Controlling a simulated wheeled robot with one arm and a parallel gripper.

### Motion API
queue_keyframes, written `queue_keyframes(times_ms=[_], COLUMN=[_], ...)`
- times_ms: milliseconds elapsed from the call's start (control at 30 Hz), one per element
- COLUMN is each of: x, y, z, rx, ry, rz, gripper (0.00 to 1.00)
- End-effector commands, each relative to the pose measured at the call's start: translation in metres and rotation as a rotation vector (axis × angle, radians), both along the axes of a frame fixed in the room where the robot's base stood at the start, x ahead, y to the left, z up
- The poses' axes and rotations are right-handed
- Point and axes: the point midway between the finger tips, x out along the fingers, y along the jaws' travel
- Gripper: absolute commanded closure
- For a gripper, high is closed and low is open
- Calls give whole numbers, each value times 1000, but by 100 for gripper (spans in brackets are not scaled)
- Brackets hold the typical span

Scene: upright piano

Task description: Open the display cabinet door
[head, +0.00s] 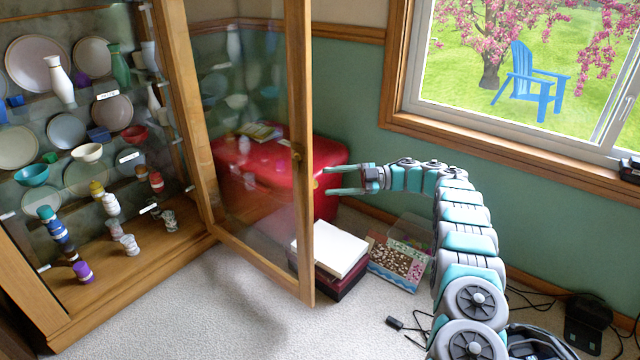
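The display cabinet (130,290) stands at the left, with its front open to view. Its door (300,230), a wooden frame with a glass pane, stands swung well out from the cabinet on its right side. A small knob (296,154) shows on the door's free-edge stile. My gripper (326,181) is just right of that stile, a little below the knob's height. Its two fingers are apart, pointing left, with nothing seen between them. Whether the fingertips touch the door frame cannot be told.
Plates, vases and bowls fill the cabinet's shelves. A red chest (330,160) stands behind the door, with a white-topped box (335,250) and a patterned box (397,262) on the carpet beside it. Cables lie at the lower right. The carpet in front is clear.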

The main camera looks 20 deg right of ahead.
Motion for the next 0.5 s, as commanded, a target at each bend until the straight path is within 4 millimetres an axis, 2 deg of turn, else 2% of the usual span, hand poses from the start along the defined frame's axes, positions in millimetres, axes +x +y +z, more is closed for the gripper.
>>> queue_keyframes(times_ms=[200, 500], x=[-4, -5], y=[-19, -24], z=[0, 0], rx=[0, -1], ry=[-1, 0], rz=[1, 2], gripper=[32, 32])
